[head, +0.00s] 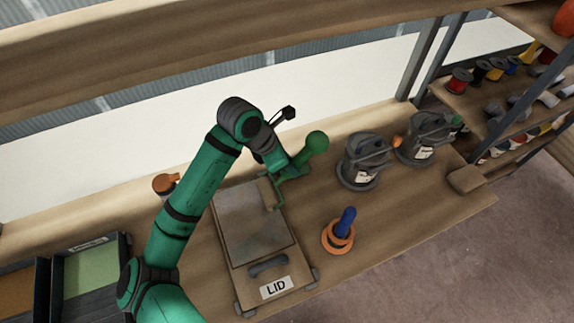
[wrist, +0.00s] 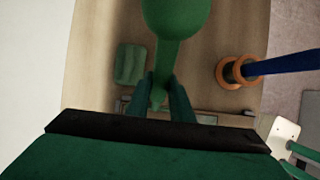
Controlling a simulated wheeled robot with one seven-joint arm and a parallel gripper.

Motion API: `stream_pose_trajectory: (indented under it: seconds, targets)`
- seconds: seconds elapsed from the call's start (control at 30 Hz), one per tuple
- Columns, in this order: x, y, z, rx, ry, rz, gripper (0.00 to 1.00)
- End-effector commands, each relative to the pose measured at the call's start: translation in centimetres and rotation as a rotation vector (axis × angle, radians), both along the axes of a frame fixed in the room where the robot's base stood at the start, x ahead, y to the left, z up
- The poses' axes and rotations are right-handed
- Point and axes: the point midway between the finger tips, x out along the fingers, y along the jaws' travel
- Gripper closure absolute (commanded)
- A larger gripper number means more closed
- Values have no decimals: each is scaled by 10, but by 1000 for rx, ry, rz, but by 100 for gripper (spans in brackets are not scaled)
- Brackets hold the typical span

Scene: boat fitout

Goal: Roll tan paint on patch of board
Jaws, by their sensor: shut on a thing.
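My gripper (head: 284,172) is shut on a green roller handle (head: 316,143) with a rounded knob end. In the wrist view the green handle (wrist: 176,18) stands between the two fingers (wrist: 162,88). At the left are a tray with pale green (head: 92,272) and one with brown (head: 17,290).
A blue-handled tool stands in an orange ring (head: 338,242) to the right of the box. A brown-orange item (head: 165,184) sits behind my arm. A shelf of spools (head: 460,85) is at far right.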

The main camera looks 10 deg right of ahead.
Motion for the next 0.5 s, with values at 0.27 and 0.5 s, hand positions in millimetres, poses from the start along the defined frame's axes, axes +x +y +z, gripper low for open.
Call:
stream_pose_trajectory:
  seconds: [0.27, 0.5]
  targets:
    - [-3, 13, 0, -2, -1, 4, 100]
    - [-11, 36, -1, -1, 0, 0, 100]
